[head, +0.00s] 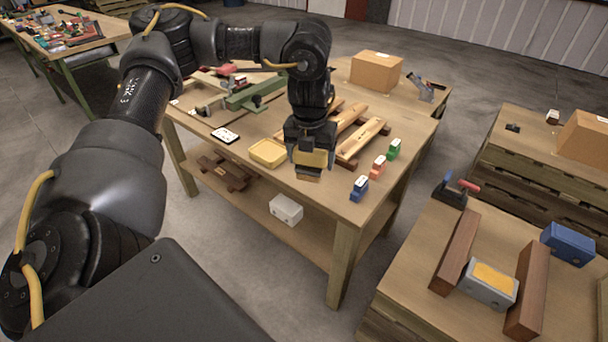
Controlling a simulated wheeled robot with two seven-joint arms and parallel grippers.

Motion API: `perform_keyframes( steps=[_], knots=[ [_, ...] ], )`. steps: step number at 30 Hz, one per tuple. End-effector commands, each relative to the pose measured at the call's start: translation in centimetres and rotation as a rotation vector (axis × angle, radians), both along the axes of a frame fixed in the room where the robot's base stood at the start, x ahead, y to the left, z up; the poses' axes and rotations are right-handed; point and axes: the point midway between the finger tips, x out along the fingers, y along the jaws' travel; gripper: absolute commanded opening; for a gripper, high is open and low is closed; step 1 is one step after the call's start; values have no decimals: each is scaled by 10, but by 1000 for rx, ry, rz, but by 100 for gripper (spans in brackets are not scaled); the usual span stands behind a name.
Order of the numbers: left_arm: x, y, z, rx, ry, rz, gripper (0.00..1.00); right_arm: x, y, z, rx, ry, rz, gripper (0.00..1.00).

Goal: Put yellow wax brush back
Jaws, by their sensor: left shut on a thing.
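My left gripper (311,163) is shut on the yellow wax brush (314,158), over the front part of the wooden workbench (335,205). The brush shows a yellow body with a brownish lower part, and the fingers hide some of it. I cannot tell whether its underside touches the bench top. A shallow yellow tray (268,153) lies on the bench just left of the gripper. My right gripper is not in view.
Blue (359,188), red (378,167) and green (393,149) small items stand right of the gripper. Wooden pieces (361,141) lie behind it. A white card (225,135) lies at the left, and a cardboard box (375,71) stands at the back.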

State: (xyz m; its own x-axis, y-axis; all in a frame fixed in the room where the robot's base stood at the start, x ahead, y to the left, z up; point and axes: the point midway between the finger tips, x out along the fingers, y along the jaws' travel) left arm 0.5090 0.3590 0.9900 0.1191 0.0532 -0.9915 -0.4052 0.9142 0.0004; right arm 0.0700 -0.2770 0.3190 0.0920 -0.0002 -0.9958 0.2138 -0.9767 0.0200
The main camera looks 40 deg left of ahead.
Motion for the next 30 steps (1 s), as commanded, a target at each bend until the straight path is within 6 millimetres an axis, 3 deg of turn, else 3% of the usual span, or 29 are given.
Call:
perform_keyframes(
  steps=[5,13,18,30],
  knots=[
    [14,15,-10,-2,2,9,56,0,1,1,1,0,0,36],
    [62,64,-42,-2,3,12,56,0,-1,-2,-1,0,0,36],
    [81,84,-75,-1,3,8,56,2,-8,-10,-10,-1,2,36],
    [94,96,-94,-1,1,3,56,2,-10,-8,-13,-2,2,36]
  ],
)
